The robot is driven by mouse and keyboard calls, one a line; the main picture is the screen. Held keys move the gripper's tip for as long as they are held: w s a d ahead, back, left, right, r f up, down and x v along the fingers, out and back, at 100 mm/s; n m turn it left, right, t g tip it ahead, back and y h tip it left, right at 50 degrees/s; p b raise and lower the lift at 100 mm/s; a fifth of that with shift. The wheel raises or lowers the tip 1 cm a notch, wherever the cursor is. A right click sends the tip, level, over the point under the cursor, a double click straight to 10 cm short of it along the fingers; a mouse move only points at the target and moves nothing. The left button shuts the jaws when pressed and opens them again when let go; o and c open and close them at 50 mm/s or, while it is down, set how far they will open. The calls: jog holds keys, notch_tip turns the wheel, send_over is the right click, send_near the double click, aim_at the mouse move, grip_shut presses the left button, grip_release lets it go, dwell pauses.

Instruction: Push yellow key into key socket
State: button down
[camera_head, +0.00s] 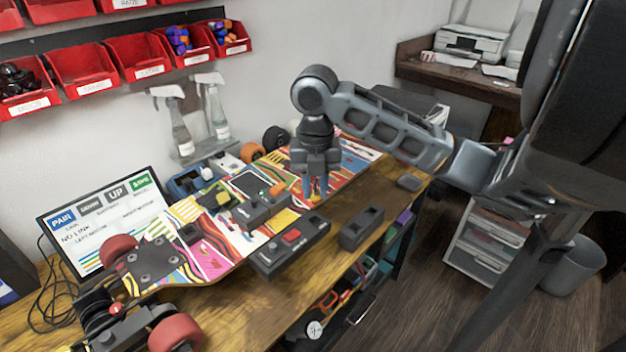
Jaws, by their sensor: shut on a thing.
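My gripper (318,194) points down over the right part of the colourful skateboard deck (205,262). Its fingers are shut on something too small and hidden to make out. A small yellow-green piece (222,198) sits on a dark block on the deck, left of my gripper; I cannot tell if it is the yellow key. A dark grey box (262,213) with a small orange piece (277,188) on top stands on the deck just left of my gripper. I cannot tell which part is the key socket.
A black box with a red button (291,236) and a dark slotted block (361,228) lie along the bench's front edge. A screen (105,225) stands at the left. Spray bottles (215,112) and red bins (82,70) are on the wall behind.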

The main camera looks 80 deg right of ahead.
aim_at(315, 203)
jog(key=shift+f+b, duration=1.1)
jog(key=shift+f, duration=0.85)
jog(key=shift+f+b, duration=0.5)
jog(key=shift+b, duration=0.1)
jog(key=shift+f+b, duration=1)
jog(key=shift+b, duration=1)
dwell(1.5)
jog(key=c, duration=0.6)
grip_release()
jog(key=shift+r+p, duration=0.45)
jog(key=shift+r, duration=0.4)
